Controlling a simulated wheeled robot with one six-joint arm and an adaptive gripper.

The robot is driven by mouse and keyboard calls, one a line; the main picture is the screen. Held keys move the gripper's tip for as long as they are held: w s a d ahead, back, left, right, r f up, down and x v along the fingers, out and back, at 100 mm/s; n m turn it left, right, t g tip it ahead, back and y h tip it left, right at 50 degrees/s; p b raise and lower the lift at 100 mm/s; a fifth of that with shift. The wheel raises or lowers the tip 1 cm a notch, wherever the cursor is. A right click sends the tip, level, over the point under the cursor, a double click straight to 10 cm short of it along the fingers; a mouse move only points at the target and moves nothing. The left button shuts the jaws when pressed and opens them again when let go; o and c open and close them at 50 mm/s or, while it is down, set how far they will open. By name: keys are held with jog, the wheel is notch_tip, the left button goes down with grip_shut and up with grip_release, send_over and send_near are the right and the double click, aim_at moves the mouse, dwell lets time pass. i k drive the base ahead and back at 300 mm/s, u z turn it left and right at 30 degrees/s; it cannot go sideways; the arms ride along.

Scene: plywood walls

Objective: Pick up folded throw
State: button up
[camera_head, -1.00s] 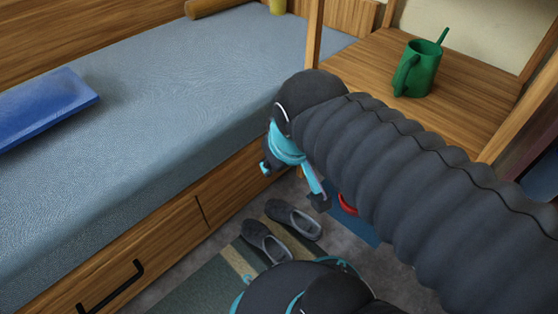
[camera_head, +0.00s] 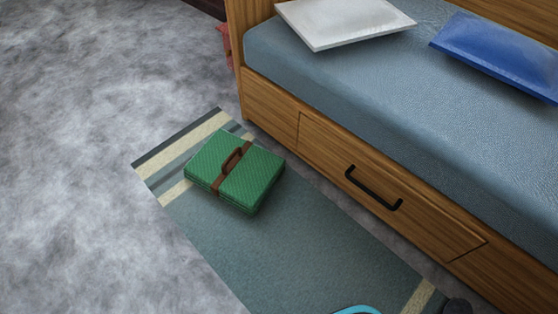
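A green folded throw (camera_head: 258,182) with a brown strap and handle lies on the striped rug, near the rug's far left end and beside the bed. It is a flat, neat bundle with its upper face clear. My gripper is out of view. Only a small cyan edge of my own body shows at the bottom of the picture, well apart from the throw.
The rug (camera_head: 290,250) runs along a wooden bed with a black-handled drawer (camera_head: 374,189). A white pillow (camera_head: 342,20) and a blue pillow (camera_head: 500,55) lie on the mattress (camera_head: 400,90). Grey floor (camera_head: 90,110) is open on the left.

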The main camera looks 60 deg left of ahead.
aim_at(239, 172)
jog(key=k, duration=0.4)
jog(key=u, duration=1.15)
jog(key=i, duration=0.25)
jog(key=u, duration=3.1)
jog(key=i, duration=1.15)
jog(key=z, duration=1.8)
